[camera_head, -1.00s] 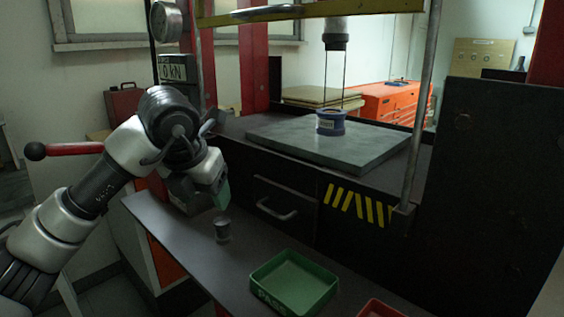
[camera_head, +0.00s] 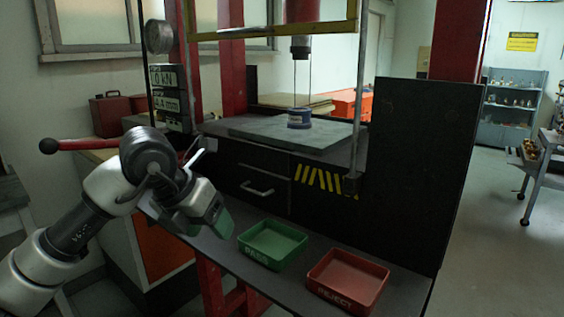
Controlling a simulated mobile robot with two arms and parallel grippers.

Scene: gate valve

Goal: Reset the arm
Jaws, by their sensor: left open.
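My left arm comes in from the left, and its gripper (camera_head: 214,214) is over the left part of the dark shelf at the front of the press. The gripper is open, seen from the side, and nothing shows in its jaws. It is apart from the green PASS tray (camera_head: 244,257), to the tray's left. A small grey cup seen earlier on the shelf does not show now; my gripper may hide it. A blue ring-shaped part (camera_head: 300,119) stands on the press's grey plate (camera_head: 257,131). My right gripper is not in view.
A red REJECT tray (camera_head: 373,281) stands right of the green tray; both look empty. A red lever with a black knob (camera_head: 48,146) sticks out above my left arm. The press's metal post (camera_head: 361,80) and black cabinet (camera_head: 420,160) stand right. Open floor (camera_head: 490,260) lies beyond.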

